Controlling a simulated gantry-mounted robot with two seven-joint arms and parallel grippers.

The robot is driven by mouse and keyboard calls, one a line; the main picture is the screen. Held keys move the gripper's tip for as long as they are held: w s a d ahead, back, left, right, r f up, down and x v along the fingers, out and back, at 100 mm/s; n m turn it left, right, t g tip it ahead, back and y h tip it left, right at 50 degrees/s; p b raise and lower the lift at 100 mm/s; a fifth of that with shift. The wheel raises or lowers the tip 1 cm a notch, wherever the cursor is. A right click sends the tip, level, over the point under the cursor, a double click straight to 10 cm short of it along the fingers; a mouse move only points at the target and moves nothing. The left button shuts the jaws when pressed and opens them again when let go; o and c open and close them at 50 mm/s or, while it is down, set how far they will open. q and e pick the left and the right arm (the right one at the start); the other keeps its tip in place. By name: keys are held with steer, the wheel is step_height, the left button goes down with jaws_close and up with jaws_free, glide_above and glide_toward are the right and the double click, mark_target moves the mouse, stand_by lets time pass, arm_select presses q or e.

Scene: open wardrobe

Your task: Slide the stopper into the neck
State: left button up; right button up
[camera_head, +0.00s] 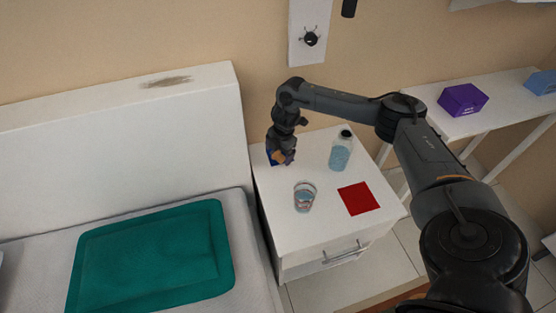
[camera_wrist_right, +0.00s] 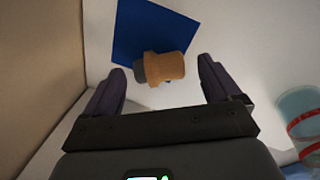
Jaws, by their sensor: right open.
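The stopper (camera_wrist_right: 165,68) is tan cork with a dark grey end. In the right wrist view it lies on its side over a blue square (camera_wrist_right: 140,25), ahead of my fingers. My right gripper (camera_wrist_right: 160,85) is open, its two dark fingers apart on either side of the near space, with nothing held. In the head view this gripper (camera_head: 284,158) is low over the back left of the white nightstand and hides part of the stopper. A clear bottle (camera_head: 340,154) with bluish contents and a dark-rimmed neck (camera_head: 346,134) stands upright to its right. My left gripper is not in view.
A glass (camera_head: 304,198) stands near the nightstand's (camera_head: 320,225) front left, with a flat red square (camera_head: 358,198) to its right. A bed with a green mat (camera_head: 150,257) is at left. A shelf (camera_head: 480,118) at right holds a purple box (camera_head: 463,99).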

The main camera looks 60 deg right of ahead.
steer(key=shift+w+f, duration=0.15)
steer(key=shift+f, duration=0.55)
steer(key=shift+r, duration=0.1)
steer(key=c, duration=1.1)
